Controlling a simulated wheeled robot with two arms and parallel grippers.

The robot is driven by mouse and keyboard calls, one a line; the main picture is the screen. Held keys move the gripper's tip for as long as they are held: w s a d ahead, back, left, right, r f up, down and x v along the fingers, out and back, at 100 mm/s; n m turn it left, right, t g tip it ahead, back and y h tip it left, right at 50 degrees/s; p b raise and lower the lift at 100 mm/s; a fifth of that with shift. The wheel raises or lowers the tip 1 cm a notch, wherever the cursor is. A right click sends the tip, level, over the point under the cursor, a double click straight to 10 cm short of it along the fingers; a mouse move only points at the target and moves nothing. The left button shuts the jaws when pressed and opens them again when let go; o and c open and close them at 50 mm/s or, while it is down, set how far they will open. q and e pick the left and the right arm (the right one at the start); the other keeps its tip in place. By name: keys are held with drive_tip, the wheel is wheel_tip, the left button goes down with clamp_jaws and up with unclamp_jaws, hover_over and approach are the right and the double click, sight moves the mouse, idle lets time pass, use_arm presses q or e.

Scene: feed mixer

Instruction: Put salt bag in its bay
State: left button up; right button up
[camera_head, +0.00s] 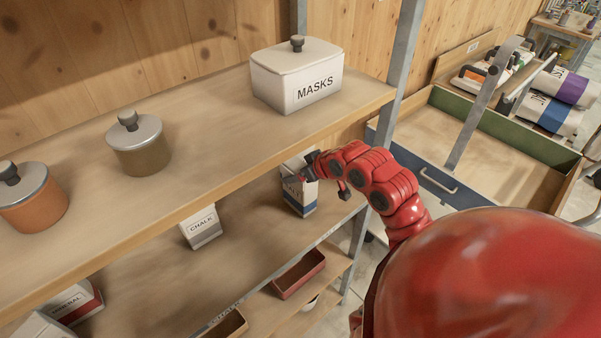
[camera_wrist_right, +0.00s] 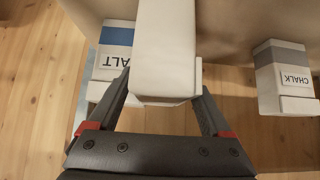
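The salt bag (camera_head: 299,192), white with a blue band, stands on the lower shelf below the masks canister, at the right end. In the right wrist view a blue band and the letters ALT (camera_wrist_right: 115,60) show, partly covered by a white block (camera_wrist_right: 165,50) between the fingers. I cannot tell whether this block is part of the same bag. My right gripper (camera_head: 327,176) is at the bag's upper right side; in the wrist view its fingers (camera_wrist_right: 165,85) lie on both sides of the white block. Whether they clamp it is unclear. My left gripper is out of view.
A chalk bag (camera_head: 202,228) stands left of the salt bag. The upper shelf (camera_head: 215,115) holds a masks canister (camera_head: 298,75) and lidded jars, close above my gripper. A metal post (camera_head: 402,60) stands beside my arm. A red bin (camera_head: 299,274) sits lower down.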

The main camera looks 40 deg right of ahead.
drive_tip(key=shift+o, duration=0.9)
drive_tip(key=shift+s, duration=0.1)
drive_tip(key=shift+r, duration=0.15)
drive_tip(key=b+v, duration=0.3)
drive_tip(key=v, duration=0.9)
